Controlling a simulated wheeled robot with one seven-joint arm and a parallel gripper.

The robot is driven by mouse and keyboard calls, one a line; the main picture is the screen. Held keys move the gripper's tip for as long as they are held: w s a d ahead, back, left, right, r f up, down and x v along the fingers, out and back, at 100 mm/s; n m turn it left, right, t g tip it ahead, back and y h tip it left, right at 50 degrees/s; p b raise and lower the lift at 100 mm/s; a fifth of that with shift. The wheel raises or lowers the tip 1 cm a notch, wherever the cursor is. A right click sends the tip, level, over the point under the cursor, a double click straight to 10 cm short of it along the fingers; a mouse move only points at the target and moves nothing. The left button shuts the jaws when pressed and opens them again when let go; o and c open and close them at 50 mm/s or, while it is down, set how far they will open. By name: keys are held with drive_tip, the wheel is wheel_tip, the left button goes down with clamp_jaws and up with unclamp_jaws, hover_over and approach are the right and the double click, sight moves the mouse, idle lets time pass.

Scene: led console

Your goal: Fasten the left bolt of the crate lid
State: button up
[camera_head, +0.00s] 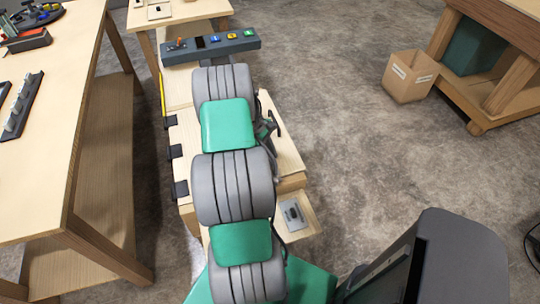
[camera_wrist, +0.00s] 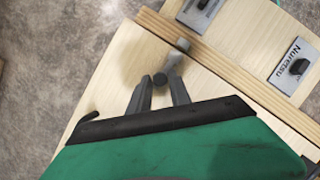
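In the wrist view, my gripper (camera_wrist: 161,76) points down at the pale wooden crate lid (camera_wrist: 105,85), its two grey fingers apart. A small dark round knob (camera_wrist: 160,79) sits between the fingertips. I cannot tell whether the fingers press on it. A grey metal bolt piece (camera_wrist: 179,51) lies just beyond the knob, near the wooden strip along the lid's edge. A metal plate (camera_wrist: 200,12) is past that strip, partly cut off by the frame. In the head view, my arm covers much of the crate (camera_head: 290,150), and my gripper's fingertips are hidden.
A second metal plate with a dark knob and lettering (camera_wrist: 293,65) is at the right in the wrist view. In the head view, a workbench (camera_head: 50,130) stands close on the left, and a cardboard box (camera_head: 410,77) is on the floor.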

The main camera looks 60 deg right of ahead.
clamp_jaws()
idle(1.0)
